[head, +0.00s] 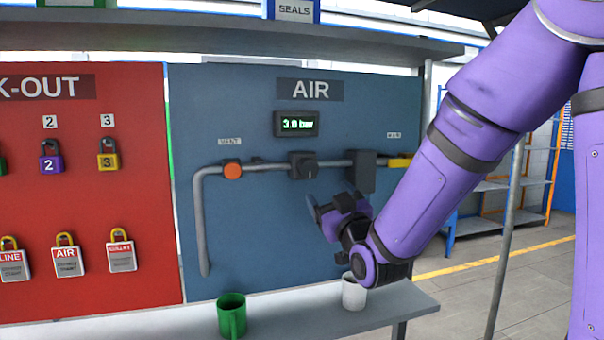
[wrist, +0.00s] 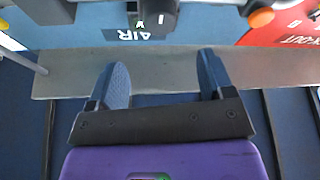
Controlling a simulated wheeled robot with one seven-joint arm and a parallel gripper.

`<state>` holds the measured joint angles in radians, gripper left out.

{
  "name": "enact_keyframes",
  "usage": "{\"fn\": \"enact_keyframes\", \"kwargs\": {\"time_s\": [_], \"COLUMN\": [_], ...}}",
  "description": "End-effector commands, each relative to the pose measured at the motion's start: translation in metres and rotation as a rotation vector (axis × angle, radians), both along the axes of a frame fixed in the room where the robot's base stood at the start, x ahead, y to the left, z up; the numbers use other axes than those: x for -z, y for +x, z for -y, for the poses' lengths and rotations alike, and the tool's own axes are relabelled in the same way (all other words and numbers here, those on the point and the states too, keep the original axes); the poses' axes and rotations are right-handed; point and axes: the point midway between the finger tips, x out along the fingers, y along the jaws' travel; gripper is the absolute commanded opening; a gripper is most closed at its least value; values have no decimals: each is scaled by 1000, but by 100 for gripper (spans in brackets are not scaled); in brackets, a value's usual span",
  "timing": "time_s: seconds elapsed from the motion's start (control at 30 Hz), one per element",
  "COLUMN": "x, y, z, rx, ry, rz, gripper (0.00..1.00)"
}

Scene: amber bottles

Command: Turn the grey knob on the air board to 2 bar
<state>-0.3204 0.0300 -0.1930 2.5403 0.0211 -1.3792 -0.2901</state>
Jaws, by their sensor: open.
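The blue air board (head: 240,245) carries a dark grey knob (head: 302,166) on a horizontal grey pipe. The display (head: 297,124) above it reads 3.0 bar. My gripper (head: 322,207) is below and slightly right of the knob in the head view, apart from it. In the wrist view my gripper (wrist: 165,82) is open, with nothing between its two fingers. That view shows the board upside down, and a dark part that looks like the knob (wrist: 155,12) is at its top edge, partly cut off.
An orange vent button (head: 232,171) is left of the knob, and a dark box (head: 361,171) is close on its right. A green mug (head: 232,316) and a white mug (head: 354,291) stand on the shelf below. The red lock-out board (head: 80,210) is at left.

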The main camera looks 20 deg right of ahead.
Motion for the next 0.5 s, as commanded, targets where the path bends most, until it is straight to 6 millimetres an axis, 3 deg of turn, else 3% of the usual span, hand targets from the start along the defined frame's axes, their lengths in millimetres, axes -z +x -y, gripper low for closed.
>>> {"fn": "enact_keyframes", "kwargs": {"time_s": [0.5], "x": [-30], "y": [75], "z": [-8], "rx": [0], "ry": [1], "rz": [-1], "gripper": [75]}}
